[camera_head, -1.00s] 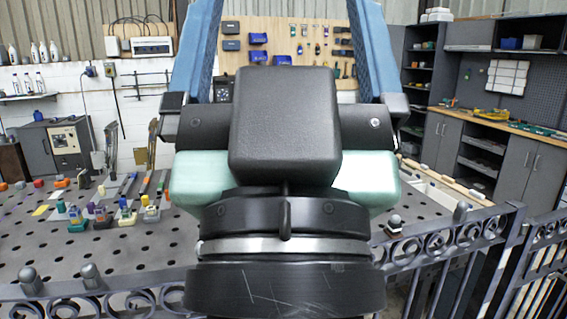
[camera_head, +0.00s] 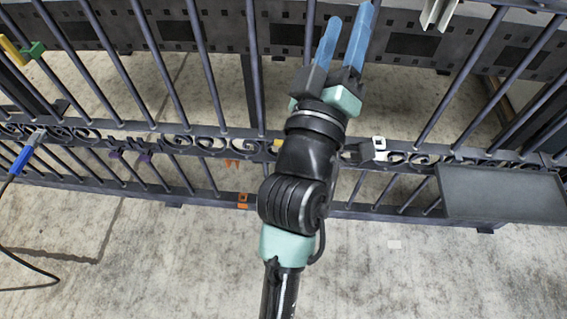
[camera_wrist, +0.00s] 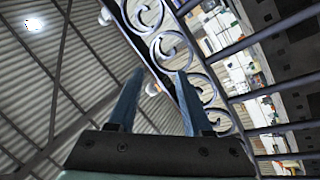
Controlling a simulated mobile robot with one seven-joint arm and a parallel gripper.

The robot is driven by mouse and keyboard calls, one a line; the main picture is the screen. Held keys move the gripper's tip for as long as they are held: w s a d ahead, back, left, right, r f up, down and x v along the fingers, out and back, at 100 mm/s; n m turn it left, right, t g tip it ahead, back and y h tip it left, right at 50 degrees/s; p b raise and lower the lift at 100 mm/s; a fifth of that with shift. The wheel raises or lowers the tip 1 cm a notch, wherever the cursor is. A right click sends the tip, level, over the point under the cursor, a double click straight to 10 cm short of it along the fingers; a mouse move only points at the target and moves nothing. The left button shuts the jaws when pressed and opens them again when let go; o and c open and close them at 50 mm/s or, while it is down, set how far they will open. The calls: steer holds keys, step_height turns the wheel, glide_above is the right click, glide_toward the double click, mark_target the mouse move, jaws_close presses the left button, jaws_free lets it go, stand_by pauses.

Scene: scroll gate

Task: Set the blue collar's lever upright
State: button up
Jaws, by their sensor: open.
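A blue piece (camera_head: 22,160) with a pale metal end sits against the scroll rail at the far left in the head view. A black cable hangs from its lower end. I cannot tell whether this is the blue collar, and I make out no lever on it. My gripper (camera_head: 346,40) is open and empty, with its two blue fingers raised above the scroll rail, well to the right of the blue piece. In the wrist view my gripper (camera_wrist: 160,74) points up toward the scrollwork (camera_wrist: 165,45), with nothing between the fingers.
The gate's upright bars (camera_head: 207,70) stand around my arm. Green (camera_head: 33,50), purple (camera_head: 115,155), orange (camera_head: 243,200) and white (camera_head: 378,143) pieces are on or near the gate. A grey tray (camera_head: 500,193) is at the right. The near floor (camera_head: 150,260) is mostly clear.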

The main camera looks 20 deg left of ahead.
steer(key=s+a+f+n+g+y+b, duration=0.1)
steer(key=s+a+f+n+g+b, duration=0.3)
steer(key=f, duration=1)
steer(key=a+f+n+t+y+b, duration=0.1)
steer(key=f+n+y+b, duration=0.15)
steer(key=f+b, duration=0.8)
steer(key=s+a+f+n+g+b, duration=0.1)
steer(key=s+a+f+n+g, duration=0.15)
steer(key=f, duration=1.55)
steer(key=r+x, duration=0.1)
steer(key=x, duration=1.2)
steer(key=shift+w+a+r+n+t, duration=0.25)
steer(key=shift+w+n+t, duration=0.1)
steer(key=shift+n+t, duration=0.1)
steer(key=shift+c, duration=0.3)
jaws_close()
steer(key=shift+b, duration=0.3)
